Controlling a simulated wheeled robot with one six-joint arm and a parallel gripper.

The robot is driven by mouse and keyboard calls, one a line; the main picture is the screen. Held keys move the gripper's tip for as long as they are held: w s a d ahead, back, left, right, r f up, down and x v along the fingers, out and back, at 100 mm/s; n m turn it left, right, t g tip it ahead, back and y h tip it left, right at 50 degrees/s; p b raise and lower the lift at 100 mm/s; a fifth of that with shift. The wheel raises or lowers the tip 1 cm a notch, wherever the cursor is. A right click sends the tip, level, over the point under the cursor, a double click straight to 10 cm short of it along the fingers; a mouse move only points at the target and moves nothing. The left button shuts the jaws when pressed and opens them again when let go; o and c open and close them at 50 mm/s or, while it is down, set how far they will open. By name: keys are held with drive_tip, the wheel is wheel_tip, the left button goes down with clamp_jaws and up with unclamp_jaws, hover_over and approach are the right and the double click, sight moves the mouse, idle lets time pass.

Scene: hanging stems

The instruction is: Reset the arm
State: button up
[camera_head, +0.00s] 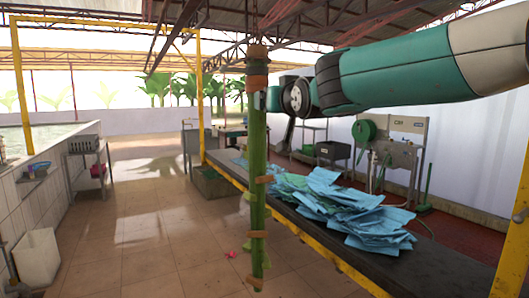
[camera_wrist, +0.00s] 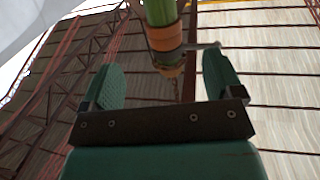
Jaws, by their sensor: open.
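A long green stem (camera_head: 257,150) with several orange-brown bands hangs upright in the middle of the head view. Its top end, with a wide orange-brown band (camera_wrist: 162,37), shows at the top of the wrist view. My gripper (camera_wrist: 165,75) is open, with a green jaw on each side of the picture. The stem's end appears in the gap between the jaws; whether it is inside them or beyond them I cannot tell. In the head view my arm reaches in from the right and ends close beside the stem's upper part. The jaws are not clear there.
A dark table (camera_head: 402,262) with a yellow frame stands behind the stem, with a heap of blue sheets (camera_head: 345,207) on it. A tiled basin (camera_head: 45,180) lines the left. The tiled floor (camera_head: 150,235) between them is mostly clear. Roof beams fill the wrist view.

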drive_tip(key=s+d+f+n+g, duration=0.1)
drive_tip(key=s+d+f+g, duration=0.2)
drive_tip(key=s, duration=1)
drive_tip(key=s+d+f+n+g, duration=0.1)
drive_tip(key=s+d+f+g, duration=0.2)
drive_tip(key=s+f+g, duration=0.5)
drive_tip(key=s+d+f+n+g, duration=0.1)
drive_tip(key=s+d+f+g, duration=0.2)
drive_tip(key=s+f, duration=1.1)
drive_tip(key=s+g, duration=0.3)
drive_tip(key=s, duration=0.3)
drive_tip(key=shift+s+d+f+n+h, duration=0.2)
drive_tip(key=shift+d+f+n+h, duration=0.1)
drive_tip(key=shift+f+n, duration=0.1)
